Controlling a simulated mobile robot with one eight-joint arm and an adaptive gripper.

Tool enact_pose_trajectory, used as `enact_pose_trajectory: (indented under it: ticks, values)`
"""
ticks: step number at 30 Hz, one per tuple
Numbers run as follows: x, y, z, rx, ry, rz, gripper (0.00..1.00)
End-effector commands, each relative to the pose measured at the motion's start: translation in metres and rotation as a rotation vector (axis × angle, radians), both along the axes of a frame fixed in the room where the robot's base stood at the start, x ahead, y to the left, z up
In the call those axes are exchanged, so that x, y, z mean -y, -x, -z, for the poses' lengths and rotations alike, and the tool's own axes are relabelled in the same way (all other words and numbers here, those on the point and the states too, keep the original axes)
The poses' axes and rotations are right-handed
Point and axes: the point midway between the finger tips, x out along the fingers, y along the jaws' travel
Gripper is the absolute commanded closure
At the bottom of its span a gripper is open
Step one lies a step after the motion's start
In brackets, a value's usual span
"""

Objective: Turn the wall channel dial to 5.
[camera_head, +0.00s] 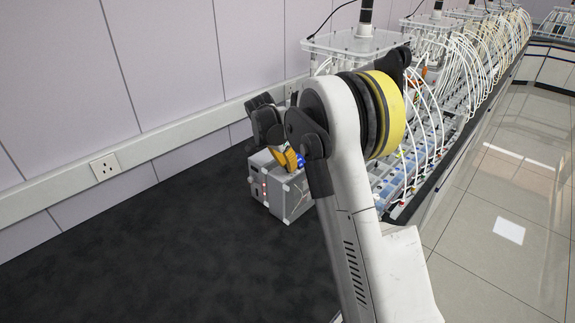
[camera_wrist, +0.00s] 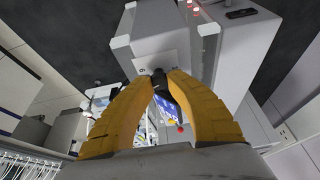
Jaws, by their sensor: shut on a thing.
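The grey box unit (camera_head: 291,198) stands on the dark surface against the wall side, below my gripper. In the wrist view the grey box (camera_wrist: 166,42) fills the upper middle, with a pale panel facing my fingers. A small black dial-like knob (camera_wrist: 160,84) sits at this panel, between my yellow fingertips. My gripper (camera_wrist: 163,76) is shut on the knob. In the head view my gripper (camera_head: 288,160) is partly hidden by my arm.
Reactors with many tubes (camera_head: 440,70) run along the bench at the right. A wall socket (camera_head: 104,167) is on the wall rail (camera_head: 50,195) at the left. The dark surface (camera_head: 170,255) in front is clear. Red lights (camera_wrist: 208,28) show on the box.

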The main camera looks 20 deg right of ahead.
Motion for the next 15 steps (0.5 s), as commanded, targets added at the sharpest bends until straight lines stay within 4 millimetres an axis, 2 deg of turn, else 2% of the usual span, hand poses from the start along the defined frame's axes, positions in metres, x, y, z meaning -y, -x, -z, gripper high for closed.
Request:
enact_pose_trajectory:
  ticks: [11,12,14,15]
  values:
    - [0.0006,0.0006,0.0011,-0.002,-0.001,0.005,1.00]
    - [0.0007,0.0007,0.0010,-0.002,-0.001,0.005,0.76]
    - [0.0006,0.0006,0.0009,-0.002,-0.001,0.005,0.57]
    - [0.0006,0.0006,0.0008,-0.002,-0.001,0.005,0.54]
